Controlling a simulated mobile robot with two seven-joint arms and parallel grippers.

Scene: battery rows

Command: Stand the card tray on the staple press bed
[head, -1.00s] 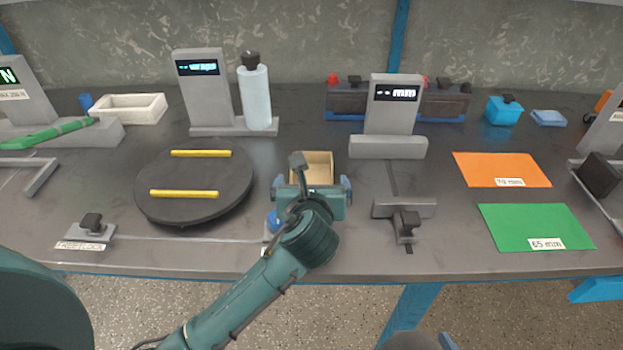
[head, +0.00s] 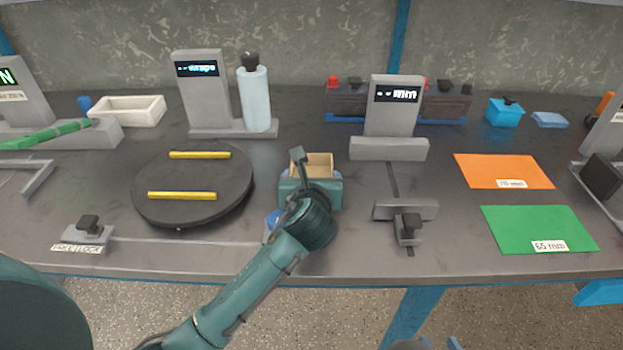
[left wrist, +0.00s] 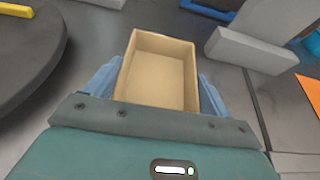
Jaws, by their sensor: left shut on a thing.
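The card tray is a tan open-topped box (head: 319,159), empty inside, at the middle of the bench. It also shows in the left wrist view (left wrist: 158,82). My left gripper (head: 311,176) is shut on it, with a blue finger against each side wall in the left wrist view (left wrist: 157,92). The tray looks upright, at or close to the bench top; I cannot tell whether it touches. The gripper hides its near side. No label marks the staple press bed, so I cannot tell which station it is. My right gripper is not clearly seen.
A dark turntable (head: 197,184) with two yellow bars lies left of the tray. A grey "mm" gauge (head: 393,110) with a slotted slide block (head: 407,211) stands right. Orange (head: 503,171) and green (head: 539,229) mats lie further right. A grey "N" station (head: 30,95) stands far left.

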